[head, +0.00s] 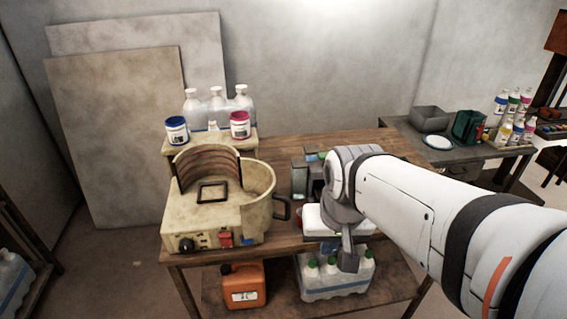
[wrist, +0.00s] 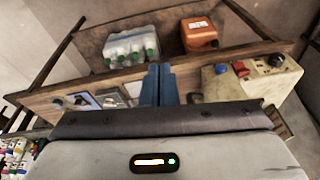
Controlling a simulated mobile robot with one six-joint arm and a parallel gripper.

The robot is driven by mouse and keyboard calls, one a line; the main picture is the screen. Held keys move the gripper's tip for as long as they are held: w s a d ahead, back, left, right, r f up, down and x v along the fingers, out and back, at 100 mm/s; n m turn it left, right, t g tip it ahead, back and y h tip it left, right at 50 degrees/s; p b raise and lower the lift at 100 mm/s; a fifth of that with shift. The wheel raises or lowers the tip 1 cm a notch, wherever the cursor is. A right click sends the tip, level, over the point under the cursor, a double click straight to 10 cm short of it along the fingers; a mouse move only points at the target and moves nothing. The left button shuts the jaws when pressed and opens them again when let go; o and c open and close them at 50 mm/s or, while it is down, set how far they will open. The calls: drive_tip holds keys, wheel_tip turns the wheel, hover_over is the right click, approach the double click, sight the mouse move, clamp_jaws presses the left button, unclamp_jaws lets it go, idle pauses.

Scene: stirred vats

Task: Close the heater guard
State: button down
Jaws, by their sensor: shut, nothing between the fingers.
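The cream heater unit (head: 205,228) stands on the left of the wooden table, with a black dial, a red switch and a blue part on its front. A curved upright wall with brown ribs inside (head: 207,167) rises at its back. A rounded cream shell with a dark handle (head: 262,195), seemingly the guard, stands at its right side, apparently swung away from the ribbed wall. My gripper (head: 347,262) is shut and empty at the table's front edge, right of the heater. In the wrist view, its blue fingers (wrist: 160,85) are together and the heater front (wrist: 250,78) is at right.
White bottles and two lidded jars stand on a stand (head: 210,144) behind the heater. A white item (head: 325,218) and grey devices lie near my arm. An orange canister (head: 242,285) and bottled pack (head: 335,280) are on the lower shelf.

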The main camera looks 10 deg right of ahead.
drive_tip(key=w+d+r+m+g+y+p, duration=0.1)
drive_tip(key=w+d+m+g+y+p, duration=0.15)
drive_tip(key=w+m, duration=0.6)
drive_tip(key=w+d+r+m+g+y+p, duration=0.15)
drive_tip(key=w+d+m, duration=0.35)
drive_tip(key=w, duration=0.7)
drive_tip(key=a+f+m+p, duration=0.1)
drive_tip(key=a+f+p, duration=0.2)
drive_tip(key=a+f, duration=0.5)
drive_tip(key=shift+s+a+f+t, duration=0.3)
drive_tip(key=shift+s+f+t, duration=0.1)
drive_tip(key=shift+f, duration=0.35)
drive_tip(key=shift+m, duration=0.25)
